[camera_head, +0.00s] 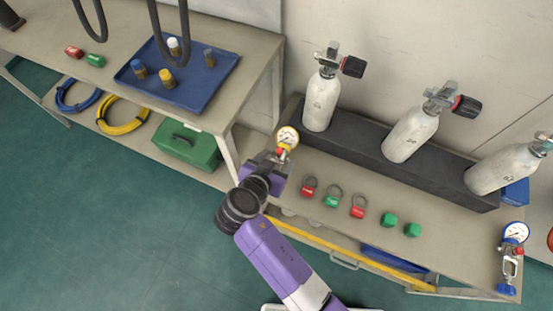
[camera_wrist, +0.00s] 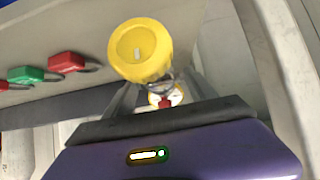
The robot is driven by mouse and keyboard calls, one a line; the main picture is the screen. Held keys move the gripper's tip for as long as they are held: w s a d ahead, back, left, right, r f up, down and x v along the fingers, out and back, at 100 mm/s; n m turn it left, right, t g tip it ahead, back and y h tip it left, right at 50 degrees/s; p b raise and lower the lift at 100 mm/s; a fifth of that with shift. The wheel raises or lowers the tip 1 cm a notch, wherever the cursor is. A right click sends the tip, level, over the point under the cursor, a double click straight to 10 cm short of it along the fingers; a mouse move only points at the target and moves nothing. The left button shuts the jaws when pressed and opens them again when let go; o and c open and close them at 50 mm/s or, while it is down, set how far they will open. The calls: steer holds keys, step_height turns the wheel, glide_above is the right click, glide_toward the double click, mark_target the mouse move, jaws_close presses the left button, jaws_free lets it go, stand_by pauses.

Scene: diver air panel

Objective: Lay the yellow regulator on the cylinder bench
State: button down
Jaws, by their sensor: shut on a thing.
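The yellow regulator (camera_head: 286,139) has a yellow-rimmed round gauge and a red part beside it. In the wrist view its yellow knob (camera_wrist: 140,50) faces the camera, with part of the gauge and a red piece behind it. My gripper (camera_head: 273,160) is shut on the yellow regulator and holds it up near the left end of the cylinder bench (camera_head: 400,220). I cannot tell the exact height above the bench. A blue regulator (camera_head: 514,240) with a white gauge and blue knob is at the bench's right end.
White cylinders (camera_head: 322,100) stand in a dark rack (camera_head: 440,175) along the wall. The left table (camera_head: 115,90) carries a blue tray (camera_head: 205,90). Bench surface between blocks and blue regulator looks clear.

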steer(key=shift+f+b, duration=1.1)
steer(key=shift+b, duration=0.2)
stand_by(1.0)
steer(key=shift+c, duration=1)
jaws_free()
steer(key=shift+f, duration=0.1)
steer(key=shift+s, duration=0.15)
steer(key=v, duration=0.7)
steer(key=shift+s+a+r, duration=0.15)
steer(key=shift+r, duration=0.2)
steer(key=shift+s, duration=0.1)
